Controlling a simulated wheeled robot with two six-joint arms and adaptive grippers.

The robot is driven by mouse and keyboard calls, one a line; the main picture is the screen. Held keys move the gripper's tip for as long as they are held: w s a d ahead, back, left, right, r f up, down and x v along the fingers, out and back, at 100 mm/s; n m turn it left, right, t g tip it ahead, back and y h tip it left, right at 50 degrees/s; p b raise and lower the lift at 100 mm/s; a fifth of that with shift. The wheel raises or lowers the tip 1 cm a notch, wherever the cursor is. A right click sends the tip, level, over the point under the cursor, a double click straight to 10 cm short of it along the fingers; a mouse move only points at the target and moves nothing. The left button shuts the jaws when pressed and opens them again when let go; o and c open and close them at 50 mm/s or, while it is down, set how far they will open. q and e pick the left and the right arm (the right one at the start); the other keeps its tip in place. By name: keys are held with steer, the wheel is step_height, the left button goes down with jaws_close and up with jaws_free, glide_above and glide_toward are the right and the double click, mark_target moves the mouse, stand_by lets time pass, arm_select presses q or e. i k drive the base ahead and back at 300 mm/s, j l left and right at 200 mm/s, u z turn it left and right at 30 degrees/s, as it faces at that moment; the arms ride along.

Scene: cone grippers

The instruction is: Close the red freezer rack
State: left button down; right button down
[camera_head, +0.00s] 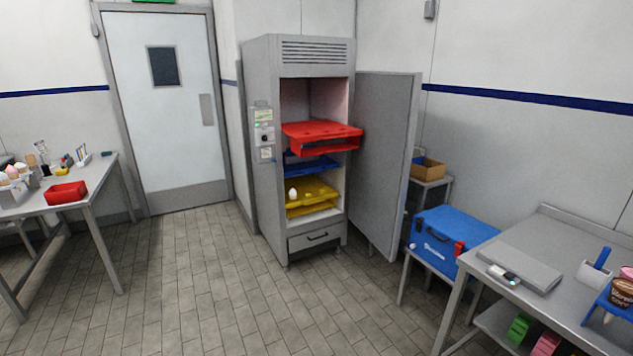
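The grey upright freezer (265,90) stands at the back middle with its door (385,160) swung wide open to the right. The red rack (320,130) is the topmost of the coloured racks and sticks out well past the front of the cabinet. Below it, a blue rack (312,167) sits further inside. The yellow rack (314,194) is lower down, with a small white item (292,194) on it. Neither of my grippers shows in this view.
A table (98,172) with a red bin (66,193) stands at left. At right are a blue cool box (440,240) on a stand and a steel table (550,235). The tiled floor (210,270) before the freezer is clear.

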mark_target(307, 132)
steer(key=i, duration=2.65)
steer(key=u, duration=0.05)
